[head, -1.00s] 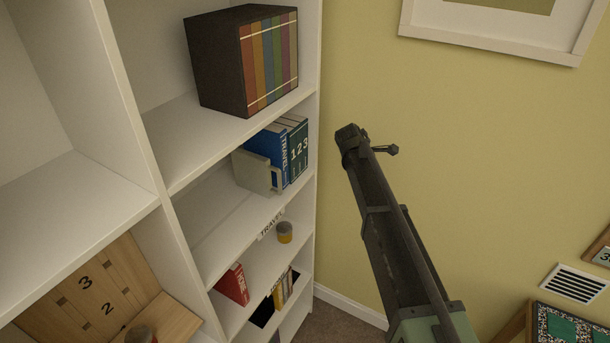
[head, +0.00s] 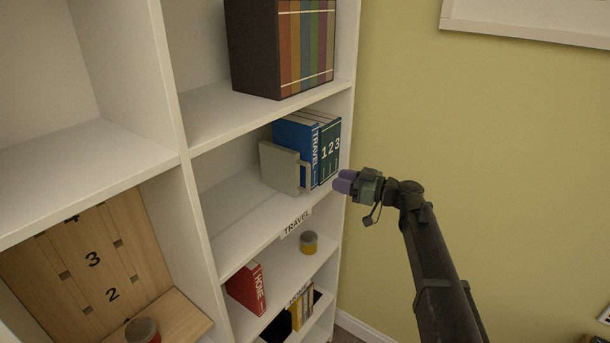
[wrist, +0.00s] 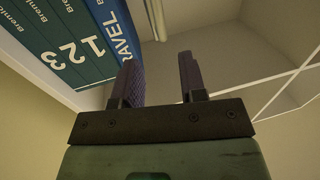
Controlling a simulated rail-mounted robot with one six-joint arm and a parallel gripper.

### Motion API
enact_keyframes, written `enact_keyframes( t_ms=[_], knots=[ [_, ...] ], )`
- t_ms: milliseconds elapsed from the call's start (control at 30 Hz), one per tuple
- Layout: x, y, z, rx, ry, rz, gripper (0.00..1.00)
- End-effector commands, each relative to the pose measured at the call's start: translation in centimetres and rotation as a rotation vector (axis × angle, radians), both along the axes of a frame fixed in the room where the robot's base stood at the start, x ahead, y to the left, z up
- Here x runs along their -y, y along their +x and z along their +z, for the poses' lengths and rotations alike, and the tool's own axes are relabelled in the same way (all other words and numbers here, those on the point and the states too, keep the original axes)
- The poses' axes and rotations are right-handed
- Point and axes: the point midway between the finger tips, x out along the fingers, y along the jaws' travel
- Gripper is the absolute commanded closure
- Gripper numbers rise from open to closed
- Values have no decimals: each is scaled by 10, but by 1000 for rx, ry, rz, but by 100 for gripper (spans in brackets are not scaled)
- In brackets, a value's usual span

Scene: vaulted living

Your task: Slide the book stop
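The book stop (head: 281,168), a beige-grey block with a small handle at its front, stands on the shelf labelled TRAVEL (head: 297,222). It is against or very near the left side of the blue TRAVEL book (head: 296,142). Dark green books numbered 1, 2, 3 (head: 329,150) stand to the right of it. My gripper (head: 343,182) is in front of the shelf, right of the book stop and near the green books' lower edge. In the wrist view, my gripper's two fingers (wrist: 160,80) are apart with nothing between them. The books show upper left there.
A dark box set with coloured spines (head: 305,50) stands on the shelf above. Below are a red HOME book (head: 247,288), a yellow-grey tin (head: 308,242) and more books. The TRAVEL shelf left of the book stop is clear.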

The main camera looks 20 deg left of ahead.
Motion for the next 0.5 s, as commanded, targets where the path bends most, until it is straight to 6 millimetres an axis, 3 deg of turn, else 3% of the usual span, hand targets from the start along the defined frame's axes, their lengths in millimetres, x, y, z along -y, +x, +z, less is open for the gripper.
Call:
enact_keyframes(
  t_ms=[300, 500],
  knots=[
    [-69, 7, 0, 0, -2, 3, 62],
    [-99, 8, -1, 0, -2, 2, 62]
  ],
)
